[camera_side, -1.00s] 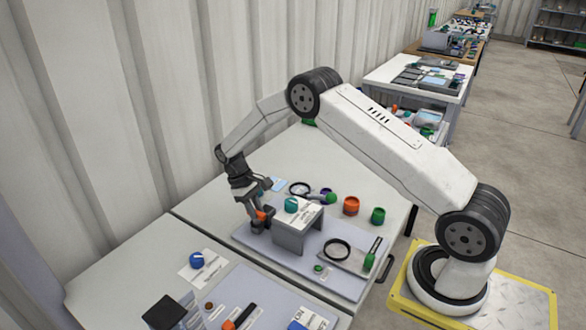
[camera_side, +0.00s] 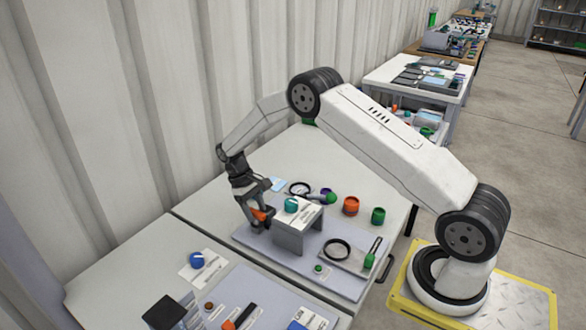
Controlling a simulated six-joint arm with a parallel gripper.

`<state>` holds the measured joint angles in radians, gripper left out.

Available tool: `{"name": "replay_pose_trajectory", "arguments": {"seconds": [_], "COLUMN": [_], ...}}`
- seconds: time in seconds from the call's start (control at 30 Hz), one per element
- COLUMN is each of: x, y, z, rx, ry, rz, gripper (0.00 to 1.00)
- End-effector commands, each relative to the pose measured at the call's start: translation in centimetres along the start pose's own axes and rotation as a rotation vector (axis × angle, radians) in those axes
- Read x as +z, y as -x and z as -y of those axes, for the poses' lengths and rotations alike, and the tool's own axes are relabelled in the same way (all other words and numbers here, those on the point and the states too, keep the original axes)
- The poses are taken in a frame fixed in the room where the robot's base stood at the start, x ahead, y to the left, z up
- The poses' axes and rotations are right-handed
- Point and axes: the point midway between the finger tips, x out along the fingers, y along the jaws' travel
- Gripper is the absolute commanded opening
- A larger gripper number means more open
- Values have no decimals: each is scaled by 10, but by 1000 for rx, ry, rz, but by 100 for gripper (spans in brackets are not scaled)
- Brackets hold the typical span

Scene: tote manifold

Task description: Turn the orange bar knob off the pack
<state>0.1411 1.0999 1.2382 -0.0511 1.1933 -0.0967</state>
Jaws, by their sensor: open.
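The orange bar knob (camera_side: 260,214) shows as a small orange patch at my gripper, left of the grey block-shaped stand. My gripper (camera_side: 257,222) points down with its jaws open around or right beside the orange knob; I cannot tell whether they touch it. The fingers hide most of the knob and whatever it sits on. The grey stand (camera_side: 290,238) carries a white labelled top and a teal knob (camera_side: 291,205).
The stand is on a grey-blue board (camera_side: 325,280) with a black ring (camera_side: 337,250) and a green-handled tool (camera_side: 370,258). An orange cup (camera_side: 351,205) and a green cup (camera_side: 378,215) stand behind. A blue knob (camera_side: 197,260) sits on the left table.

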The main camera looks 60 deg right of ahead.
Motion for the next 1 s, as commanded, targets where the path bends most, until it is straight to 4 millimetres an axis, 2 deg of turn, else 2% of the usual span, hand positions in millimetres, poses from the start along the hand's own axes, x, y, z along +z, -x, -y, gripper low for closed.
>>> {"name": "replay_pose_trajectory", "arguments": {"seconds": [0.27,0.7,1.0], "x": [0,-1,0], "y": [11,64,78], "z": [0,0,0], "rx": [1,0,0], "ry": [1,0,0], "rz": [-2,-3,0], "gripper": [62,62,62]}}
